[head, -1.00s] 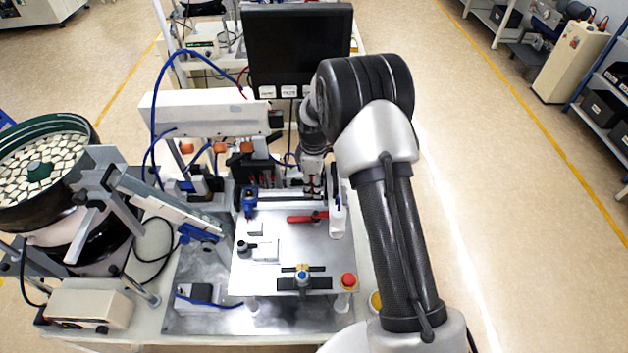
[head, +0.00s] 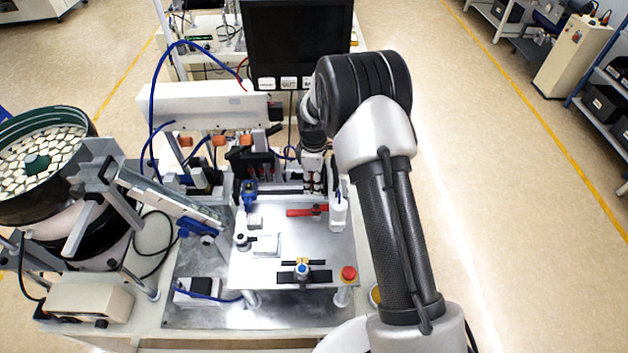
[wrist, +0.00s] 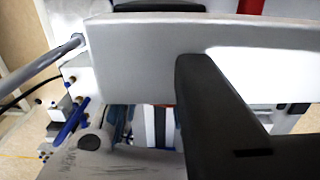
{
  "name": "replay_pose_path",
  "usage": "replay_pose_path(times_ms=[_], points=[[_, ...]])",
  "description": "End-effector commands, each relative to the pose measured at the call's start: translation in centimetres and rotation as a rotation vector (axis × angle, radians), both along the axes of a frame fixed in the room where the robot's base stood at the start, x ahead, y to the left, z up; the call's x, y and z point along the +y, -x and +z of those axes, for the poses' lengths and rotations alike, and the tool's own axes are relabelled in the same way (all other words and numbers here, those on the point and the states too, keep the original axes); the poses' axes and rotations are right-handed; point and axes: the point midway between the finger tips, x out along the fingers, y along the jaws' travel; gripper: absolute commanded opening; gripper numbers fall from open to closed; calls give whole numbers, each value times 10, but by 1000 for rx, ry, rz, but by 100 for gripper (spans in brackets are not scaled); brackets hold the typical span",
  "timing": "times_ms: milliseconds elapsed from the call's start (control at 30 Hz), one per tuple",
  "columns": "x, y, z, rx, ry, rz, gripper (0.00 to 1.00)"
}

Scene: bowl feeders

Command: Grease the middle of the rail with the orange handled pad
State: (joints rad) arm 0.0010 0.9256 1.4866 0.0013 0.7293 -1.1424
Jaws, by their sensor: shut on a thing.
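My gripper (head: 313,187) points down at the back right of the metal plate, beside the dark fixture. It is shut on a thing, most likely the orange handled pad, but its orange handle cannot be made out. A pale horizontal strip (head: 285,191) behind the plate, left of my gripper, looks like the rail; its far end is hidden by my gripper. In the wrist view a black finger of my gripper (wrist: 200,75) stands in front of a broad grey-white bar (wrist: 130,50). Whether finger and bar touch is unclear.
The metal plate (head: 300,240) carries a red handle (head: 307,211), a white bottle (head: 338,212) and a red button (head: 348,273). A monitor (head: 297,45) and a white housing (head: 205,105) stand behind. A bowl feeder (head: 40,160) is at left. Open floor lies right.

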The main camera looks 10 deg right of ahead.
Motion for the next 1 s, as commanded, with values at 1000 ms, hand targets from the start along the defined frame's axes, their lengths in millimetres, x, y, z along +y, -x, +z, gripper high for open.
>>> replay_pose_path(times_ms=[1000], points=[[39,-8,-3,0,0,1,10]])
